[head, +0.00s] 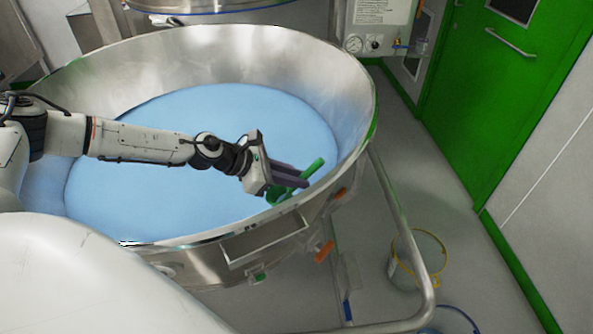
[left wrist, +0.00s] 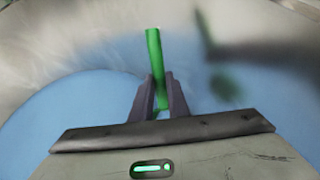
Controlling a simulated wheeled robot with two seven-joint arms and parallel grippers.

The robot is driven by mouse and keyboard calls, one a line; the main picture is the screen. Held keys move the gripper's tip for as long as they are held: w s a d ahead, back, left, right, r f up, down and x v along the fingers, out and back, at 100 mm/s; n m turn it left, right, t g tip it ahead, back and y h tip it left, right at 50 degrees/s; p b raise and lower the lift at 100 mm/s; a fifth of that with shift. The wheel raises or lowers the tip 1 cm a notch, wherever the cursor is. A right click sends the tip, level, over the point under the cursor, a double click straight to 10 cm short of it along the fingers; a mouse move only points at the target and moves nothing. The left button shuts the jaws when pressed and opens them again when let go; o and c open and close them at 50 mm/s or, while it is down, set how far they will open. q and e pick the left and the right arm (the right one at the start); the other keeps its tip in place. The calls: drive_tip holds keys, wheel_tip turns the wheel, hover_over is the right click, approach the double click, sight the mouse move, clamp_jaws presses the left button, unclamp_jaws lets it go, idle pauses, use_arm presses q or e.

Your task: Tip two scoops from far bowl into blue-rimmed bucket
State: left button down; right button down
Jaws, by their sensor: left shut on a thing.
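My left gripper (head: 290,176) is shut on a green scoop (head: 313,168) near the right rim of a large steel bowl (head: 335,85). In the left wrist view, the green handle (left wrist: 153,55) stands up between the two fingers. The scoop's cup is mostly hidden, so I cannot tell whether it holds anything. The bowl holds a smooth pale blue mass (head: 200,115). Another steel vessel (head: 205,17) is partly in view behind it. A blue-rimmed bucket (head: 466,313) is cut off by the bottom edge of the head view. My right gripper is not in view.
A yellow-rimmed bucket (head: 404,277) stands on the floor right of the bowl. A steel tube rail (head: 398,213) runs between the bowl and the buckets. A green door (head: 500,90) is at the right. The floor before it is clear.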

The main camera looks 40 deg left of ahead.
use_arm(q)
drive_tip(key=shift+s+a+f+b, duration=0.85)
drive_tip(key=shift+a+f+b, duration=0.25)
drive_tip(key=shift+f, duration=5.1)
drive_tip(key=shift+s+a+r+p, duration=0.3)
drive_tip(key=shift+a+r+p, duration=0.05)
drive_tip(key=shift+r, duration=0.25)
drive_tip(key=shift+s+a+r+p, duration=0.3)
drive_tip(key=shift+a+r+p, duration=0.1)
drive_tip(key=shift+r, duration=0.2)
drive_tip(key=shift+s+a+r+p, duration=0.3)
drive_tip(key=shift+a+r+p, duration=0.05)
drive_tip(key=shift+r, duration=0.25)
drive_tip(key=w+d+r+g+y, duration=0.1)
drive_tip(key=d+r, duration=0.1)
drive_tip(key=r, duration=1.3)
drive_tip(key=w+d+r+g+y, duration=0.2)
drive_tip(key=r, duration=1.3)
drive_tip(key=shift+r+m, duration=0.3)
drive_tip(key=shift+r, duration=0.05)
